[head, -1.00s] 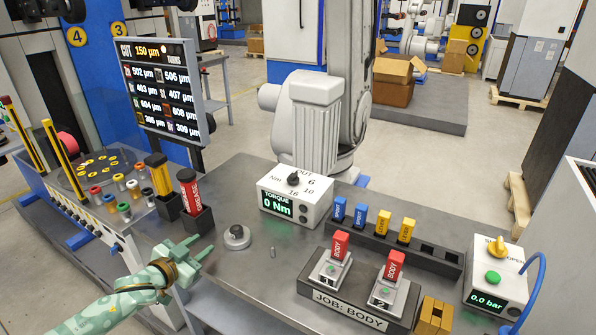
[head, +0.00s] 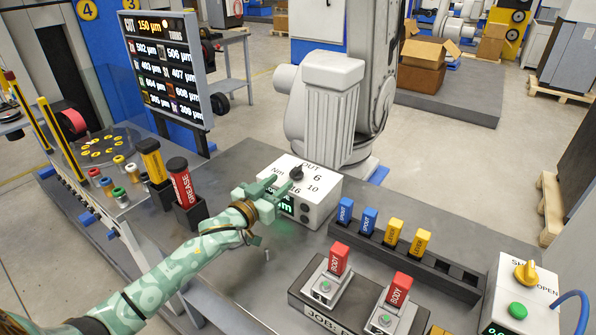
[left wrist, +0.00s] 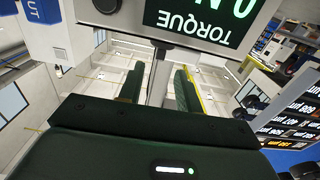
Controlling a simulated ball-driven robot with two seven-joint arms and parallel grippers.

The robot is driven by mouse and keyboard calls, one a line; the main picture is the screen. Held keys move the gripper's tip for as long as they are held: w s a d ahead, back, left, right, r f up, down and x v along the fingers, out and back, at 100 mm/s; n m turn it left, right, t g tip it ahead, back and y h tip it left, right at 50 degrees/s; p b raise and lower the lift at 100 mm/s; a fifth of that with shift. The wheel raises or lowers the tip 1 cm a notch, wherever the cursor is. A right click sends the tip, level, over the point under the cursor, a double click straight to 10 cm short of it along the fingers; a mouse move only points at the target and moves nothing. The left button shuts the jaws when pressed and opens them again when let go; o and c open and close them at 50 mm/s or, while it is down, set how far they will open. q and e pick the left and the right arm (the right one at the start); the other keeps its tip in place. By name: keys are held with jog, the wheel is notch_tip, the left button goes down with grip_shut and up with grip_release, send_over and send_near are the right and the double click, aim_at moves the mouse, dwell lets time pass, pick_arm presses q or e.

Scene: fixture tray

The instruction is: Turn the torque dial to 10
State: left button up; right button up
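The torque box (head: 322,200) is a white box on the bench with a small black dial (head: 296,173) on its top. Marks OUT, 6, 10 and 16 surround the dial; I cannot tell exactly where it points. My left gripper (head: 268,187) is open and empty at the front left of the box, close to the dial but apart from it. It hides most of the green display. In the left wrist view, its two fingers (left wrist: 158,88) are spread, and the TORQUE display (left wrist: 200,18) shows upside down and cut off. My right gripper is not in view.
A rack of blue and yellow blocks (head: 393,231) lies right of the box, with red BODY blocks (head: 340,258) in front. A white robot arm (head: 333,110) stands behind. A box with a yellow knob (head: 526,273) is at far right.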

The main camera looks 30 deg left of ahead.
aim_at(292, 173)
pick_arm(q)
jog(key=w, duration=0.2)
jog(key=w+b, duration=0.1)
jog(key=w, duration=0.1)
jog(key=w+d, duration=0.1)
jog(key=w, duration=0.2)
jog(key=shift+w+f+b, duration=0.1)
jog(key=shift+f+b, duration=0.05)
jog(key=shift+b, duration=0.25)
jog(key=shift+w+d, duration=0.1)
jog(key=shift+w, duration=0.6)
grip_shut()
